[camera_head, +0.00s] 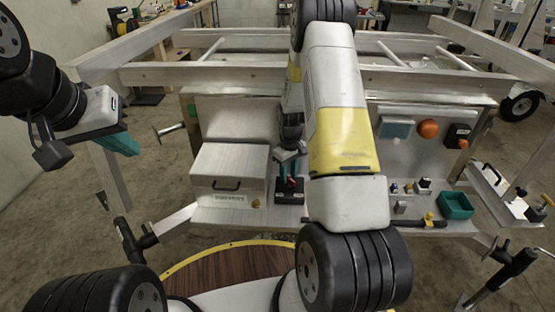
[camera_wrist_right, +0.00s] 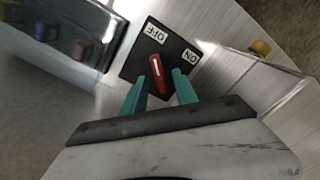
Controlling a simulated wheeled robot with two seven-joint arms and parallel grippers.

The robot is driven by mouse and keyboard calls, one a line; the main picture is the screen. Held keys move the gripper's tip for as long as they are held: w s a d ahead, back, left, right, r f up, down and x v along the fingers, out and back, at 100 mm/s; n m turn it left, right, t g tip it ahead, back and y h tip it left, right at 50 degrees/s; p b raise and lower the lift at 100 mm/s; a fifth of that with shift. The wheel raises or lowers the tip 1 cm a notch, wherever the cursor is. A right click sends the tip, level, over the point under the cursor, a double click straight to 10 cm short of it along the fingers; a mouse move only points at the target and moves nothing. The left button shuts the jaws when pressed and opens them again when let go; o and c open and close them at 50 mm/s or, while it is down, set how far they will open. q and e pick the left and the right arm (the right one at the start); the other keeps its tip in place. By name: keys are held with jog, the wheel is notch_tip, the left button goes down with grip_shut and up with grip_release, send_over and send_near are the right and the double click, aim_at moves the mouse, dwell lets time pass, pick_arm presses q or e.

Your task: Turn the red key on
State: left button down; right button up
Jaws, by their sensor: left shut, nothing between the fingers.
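The red key (camera_wrist_right: 157,75) is a rotary handle with a white line on a black plate (camera_wrist_right: 133,68). Its lined end points roughly toward the OFF label (camera_wrist_right: 155,32); the ON label (camera_wrist_right: 190,57) is to its right. My right gripper (camera_wrist_right: 159,82) is open, with teal fingertips apart on either side of the key's near end. I cannot tell whether they touch it. In the head view, the red key (camera_head: 291,183) shows small below my right gripper, partly hidden by it. My left gripper (camera_head: 128,146) is shut and empty, far to the left, away from the key.
A grey box with a black handle (camera_head: 228,172) stands left of the key. Right of my right arm are a teal bin (camera_head: 456,205), a yellow-black tool (camera_head: 430,221) and wall-mounted switch boxes (camera_head: 396,128). The trailer frame (camera_head: 200,74) runs behind.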

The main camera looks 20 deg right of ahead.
jog(key=shift+f, duration=0.2)
jog(key=shift+c, duration=0.4)
grip_shut()
